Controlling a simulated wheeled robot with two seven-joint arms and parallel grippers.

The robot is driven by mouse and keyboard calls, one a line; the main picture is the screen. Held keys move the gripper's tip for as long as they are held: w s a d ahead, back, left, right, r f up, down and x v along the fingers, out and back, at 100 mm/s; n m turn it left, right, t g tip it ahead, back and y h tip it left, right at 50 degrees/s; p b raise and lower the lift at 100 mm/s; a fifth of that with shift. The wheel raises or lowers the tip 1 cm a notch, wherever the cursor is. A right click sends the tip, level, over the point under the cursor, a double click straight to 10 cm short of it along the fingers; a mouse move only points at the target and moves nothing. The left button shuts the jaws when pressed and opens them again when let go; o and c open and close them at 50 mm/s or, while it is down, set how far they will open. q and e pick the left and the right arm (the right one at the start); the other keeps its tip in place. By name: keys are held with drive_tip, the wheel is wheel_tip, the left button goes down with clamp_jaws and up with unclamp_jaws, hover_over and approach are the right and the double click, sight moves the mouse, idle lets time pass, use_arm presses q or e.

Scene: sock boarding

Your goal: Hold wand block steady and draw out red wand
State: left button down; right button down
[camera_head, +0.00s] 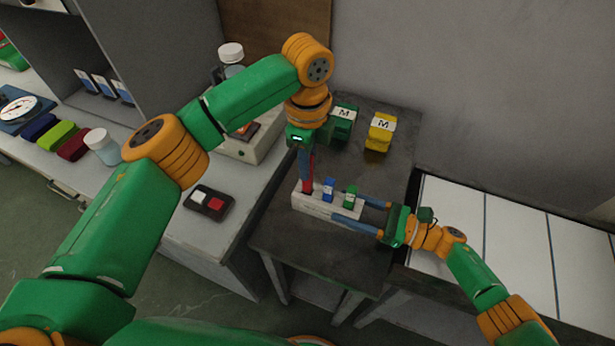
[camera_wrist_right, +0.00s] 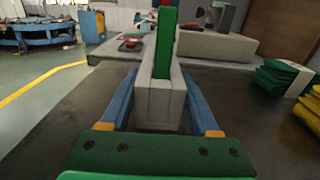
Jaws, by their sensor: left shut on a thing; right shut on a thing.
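The pale wand block (camera_head: 312,206) sits on the dark table (camera_head: 278,231). The red wand (camera_head: 307,172) is at its left end, with the blue wand (camera_head: 328,188) in the middle and the green wand (camera_head: 350,195) at the right. My left gripper (camera_head: 304,174) comes from above and is shut on the red wand; I cannot tell how deep its lower end sits. My right gripper (camera_head: 347,206) is shut on the block from the right, a finger along each long side. In the right wrist view the block (camera_wrist_right: 159,105) stands between its blue fingers, the green wand (camera_wrist_right: 165,42) upright.
Green (camera_head: 341,127) and yellow (camera_head: 380,133) folded bundles marked M lie at the back of the table. White panels (camera_head: 452,206) lie to the right.

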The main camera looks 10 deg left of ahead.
use_arm(q)
wheel_tip(320, 180, up, 5)
use_arm(e)
drive_tip(key=shift+c, duration=0.2)
unclamp_jaws()
use_arm(q)
drive_tip(key=shift+d, duration=0.1)
use_arm(e)
drive_tip(key=v, duration=1.1)
drive_tip(key=shift+d+f, duration=0.1)
drive_tip(key=shift+s+d, duration=0.15)
drive_tip(key=shift+d, duration=0.2)
